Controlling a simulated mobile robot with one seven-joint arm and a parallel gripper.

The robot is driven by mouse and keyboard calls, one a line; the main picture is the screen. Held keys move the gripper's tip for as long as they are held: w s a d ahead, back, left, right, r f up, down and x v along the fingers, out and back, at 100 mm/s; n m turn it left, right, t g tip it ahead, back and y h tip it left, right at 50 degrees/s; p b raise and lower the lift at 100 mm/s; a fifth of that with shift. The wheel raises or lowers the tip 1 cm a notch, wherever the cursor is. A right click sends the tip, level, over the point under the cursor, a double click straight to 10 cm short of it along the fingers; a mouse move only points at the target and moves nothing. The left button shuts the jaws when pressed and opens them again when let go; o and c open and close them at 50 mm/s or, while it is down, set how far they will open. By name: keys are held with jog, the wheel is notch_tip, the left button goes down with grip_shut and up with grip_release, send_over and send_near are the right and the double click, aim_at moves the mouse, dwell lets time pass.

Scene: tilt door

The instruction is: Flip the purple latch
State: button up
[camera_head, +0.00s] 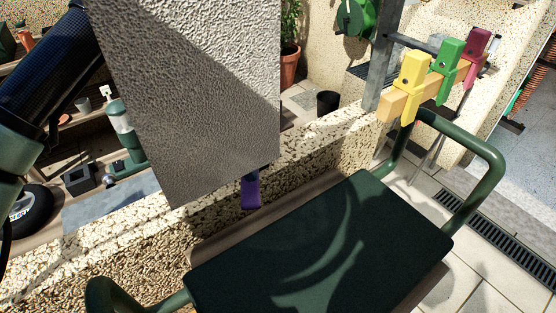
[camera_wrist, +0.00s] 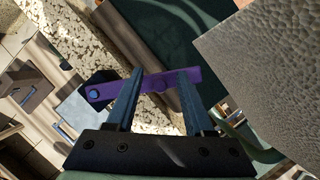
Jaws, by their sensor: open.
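The purple latch (camera_head: 250,193) hangs just below the bottom edge of a grey textured panel (camera_head: 200,90) in the head view. In the wrist view, the purple latch (camera_wrist: 155,84) is a long bar with a round pivot at its left end, running across both fingers. My gripper (camera_wrist: 160,74) is open, with its two dark blue fingers apart and the latch's middle in the gap. I cannot tell whether either finger touches it. The panel (camera_wrist: 275,75) also fills the right side of the wrist view. In the head view, the panel hides my gripper.
A dark green padded bench (camera_head: 330,245) with green tube handles stands in front, close to the latch. Yellow (camera_head: 412,80), green (camera_head: 447,60) and maroon (camera_head: 476,55) latches sit on a wooden bar at right. A low stone wall (camera_head: 130,245) runs behind the bench.

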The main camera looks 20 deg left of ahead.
jog(key=shift+f, duration=0.25)
jog(key=shift+a, duration=0.1)
grip_shut()
dwell(1.2)
